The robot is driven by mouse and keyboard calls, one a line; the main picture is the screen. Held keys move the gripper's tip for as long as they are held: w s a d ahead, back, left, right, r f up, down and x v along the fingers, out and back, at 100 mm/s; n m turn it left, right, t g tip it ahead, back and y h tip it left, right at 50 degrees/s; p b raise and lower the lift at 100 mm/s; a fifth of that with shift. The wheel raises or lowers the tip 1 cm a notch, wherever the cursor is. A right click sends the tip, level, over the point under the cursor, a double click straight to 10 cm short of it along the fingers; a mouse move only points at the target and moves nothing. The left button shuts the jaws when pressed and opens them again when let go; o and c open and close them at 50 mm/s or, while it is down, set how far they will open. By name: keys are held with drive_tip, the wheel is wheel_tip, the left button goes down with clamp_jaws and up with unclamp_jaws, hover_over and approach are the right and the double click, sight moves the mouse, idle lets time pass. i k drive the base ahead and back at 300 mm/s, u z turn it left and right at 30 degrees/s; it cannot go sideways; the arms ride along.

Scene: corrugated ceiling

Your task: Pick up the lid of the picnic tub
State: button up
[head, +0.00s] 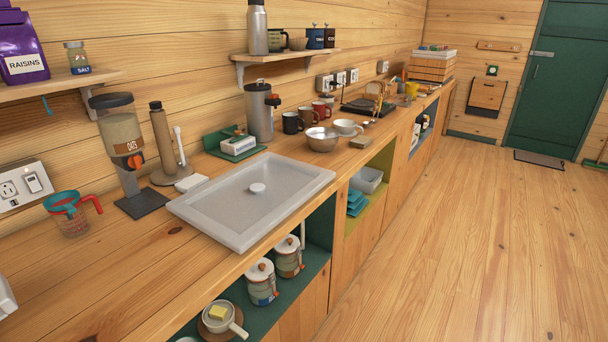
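A wide, shallow, light grey rectangular piece (225,205) lies on the wooden counter, close to its front edge. It has a raised rim and a round white knob (257,189) in the middle of its flat top. It looks like the lid of the picnic tub. I cannot tell how much of a tub is under it. Nothing rests on it besides the knob. My gripper is not in view.
Behind the lid stand an oats dispenser (121,140), a paper-towel-like post (161,140) and a green tray (230,144). A measuring jug (68,214) is at left. A metal bowl (322,139) sits beyond it at right. The floor (460,230) is clear.

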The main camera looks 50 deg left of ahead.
sight(237, 208)
drive_tip(key=u, duration=0.25)
drive_tip(key=i, duration=1.25)
drive_tip(key=u, duration=1.65)
drive_tip(key=i, duration=1)
drive_tip(key=u, duration=0.9)
